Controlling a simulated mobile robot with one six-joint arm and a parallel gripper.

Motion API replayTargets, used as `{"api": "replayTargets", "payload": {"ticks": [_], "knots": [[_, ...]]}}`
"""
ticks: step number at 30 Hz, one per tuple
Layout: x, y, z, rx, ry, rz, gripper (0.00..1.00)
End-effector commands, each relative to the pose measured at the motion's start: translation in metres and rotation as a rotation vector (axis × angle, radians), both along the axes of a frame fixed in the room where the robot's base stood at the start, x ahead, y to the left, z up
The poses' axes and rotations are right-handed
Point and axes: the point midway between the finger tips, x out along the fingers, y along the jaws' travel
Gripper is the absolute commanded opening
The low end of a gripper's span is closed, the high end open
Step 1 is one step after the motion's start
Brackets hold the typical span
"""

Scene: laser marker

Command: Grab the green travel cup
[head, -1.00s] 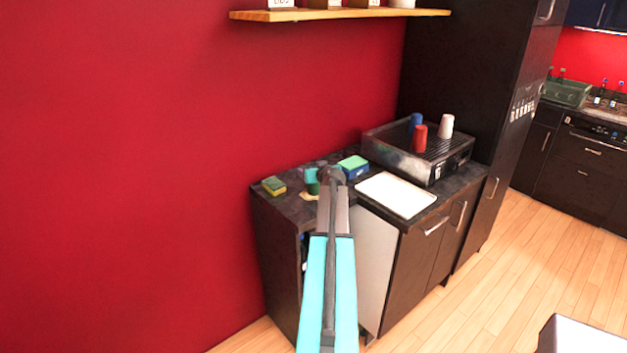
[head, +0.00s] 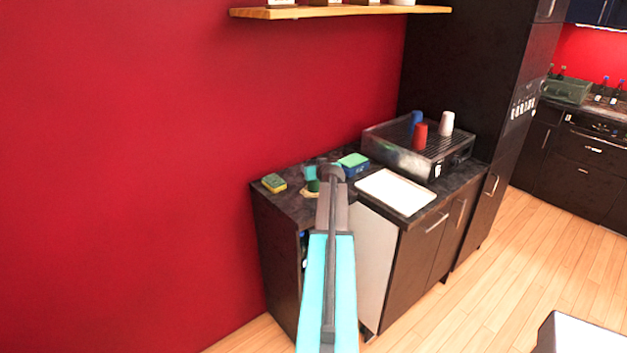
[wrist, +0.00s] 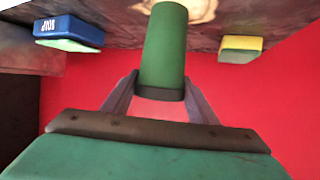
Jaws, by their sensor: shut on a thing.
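The green travel cup (wrist: 163,48) stands out in the middle of the wrist view, with a dark band at its near end. My gripper (wrist: 160,84) has one finger on each side of the cup and is shut on it. In the head view the green cup (head: 313,186) is a small patch on the dark counter, partly hidden by my gripper (head: 324,172) and arm. Its far end overlaps a tan, round-edged patch (wrist: 200,9). I cannot tell whether the cup touches the surface.
A yellow-green sponge (head: 274,183) lies to the left. A white tray (head: 396,193) lies farther right, before a metal unit (head: 400,160) bearing several cups. A red wall rises behind.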

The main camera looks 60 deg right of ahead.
Motion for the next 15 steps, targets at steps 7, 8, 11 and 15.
{"api": "replayTargets", "payload": {"ticks": [7, 8, 11, 15], "knots": [[-0.0001, -0.0003, 0.0007, -0.001, -0.001, 0.0, 0.44], [-0.0001, -0.0003, 0.001, -0.001, -0.001, 0.0, 0.44], [-0.0002, -0.0003, 0.003, -0.001, -0.001, 0.0, 0.44], [-0.0002, -0.0006, 0.0095, -0.003, -0.001, -0.001, 0.44]]}}
